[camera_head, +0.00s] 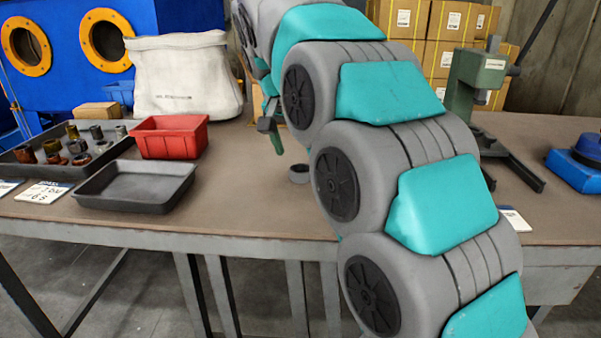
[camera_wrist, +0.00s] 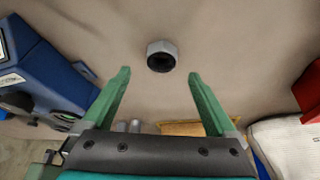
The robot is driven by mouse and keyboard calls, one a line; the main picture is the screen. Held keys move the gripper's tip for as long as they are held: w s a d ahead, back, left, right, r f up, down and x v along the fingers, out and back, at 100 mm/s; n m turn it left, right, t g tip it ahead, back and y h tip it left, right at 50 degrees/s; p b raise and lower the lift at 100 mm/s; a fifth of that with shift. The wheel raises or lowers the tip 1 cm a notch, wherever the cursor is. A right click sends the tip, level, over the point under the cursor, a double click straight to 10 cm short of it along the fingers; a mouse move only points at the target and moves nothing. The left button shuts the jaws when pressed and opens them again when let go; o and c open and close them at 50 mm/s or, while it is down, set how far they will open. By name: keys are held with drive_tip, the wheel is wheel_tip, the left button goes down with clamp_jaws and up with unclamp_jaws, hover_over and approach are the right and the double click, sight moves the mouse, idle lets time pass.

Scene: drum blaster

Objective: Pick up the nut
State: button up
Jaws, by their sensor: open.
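The nut (camera_wrist: 161,55) is a small grey ring with a dark hole, lying on the table's brown top. In the wrist view it sits just beyond the fingertips, roughly midway between them and apart from both. In the head view the nut (camera_head: 299,173) shows beside my arm, partly hidden by it. My gripper (camera_wrist: 158,76) has two green fingers spread wide, with nothing between them. In the head view part of my gripper (camera_head: 272,135) shows above the table, left of and behind the nut; the rest is behind my arm.
A red bin (camera_head: 169,137), an empty black tray (camera_head: 134,186) and a dark tray of several metal parts (camera_head: 25,172) stand on the left. A white bag (camera_head: 184,75) is behind. A green press (camera_head: 480,80) and blue device (camera_head: 577,162) are right. Table around the nut is clear.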

sight(299, 165)
drive_tip(key=x, duration=0.4)
drive_tip(key=shift+a+f+p, duration=0.1)
drive_tip(key=shift+f+p, duration=0.2)
drive_tip(key=shift+f, duration=0.15)
clamp_jaws()
idle(0.4)
